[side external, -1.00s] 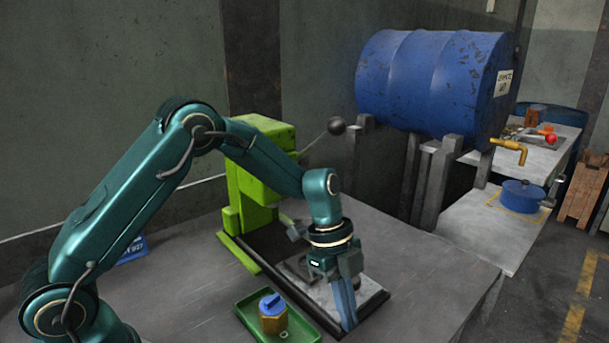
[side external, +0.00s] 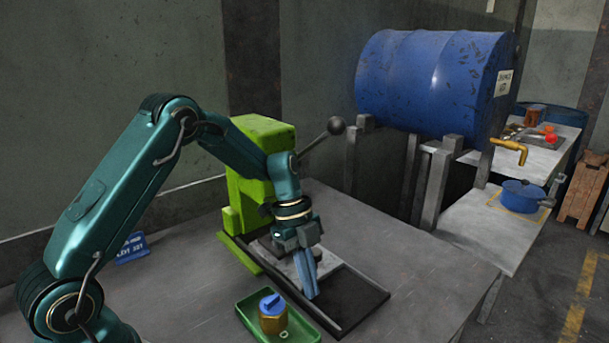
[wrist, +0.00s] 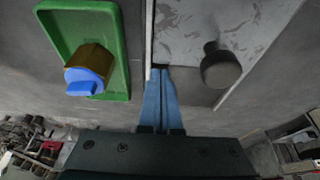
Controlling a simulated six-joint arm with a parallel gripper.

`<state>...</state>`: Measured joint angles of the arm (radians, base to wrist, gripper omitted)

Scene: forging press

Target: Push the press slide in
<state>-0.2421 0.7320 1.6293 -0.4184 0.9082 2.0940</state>
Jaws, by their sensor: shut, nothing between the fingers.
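The green press (side external: 252,190) stands on the table with its dark base track reaching forward. The grey slide plate (side external: 285,262) sits toward the press end of the track, partly hidden by my gripper. The front of the track (side external: 352,298) is bare. My gripper (side external: 312,294) is shut and empty, pointing down at the slide's front edge. In the wrist view its blue fingers (wrist: 158,72) are together, and their tips appear to be at the edge of the scratched grey plate (wrist: 185,30). Exact contact cannot be told.
A green tray (side external: 247,318) with a brass, blue-topped part (side external: 272,312) lies beside the track. A lever with a dark ball (side external: 337,125) sticks out of the press. A dark knob (wrist: 221,68) shows in the wrist view. The table's right side is clear.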

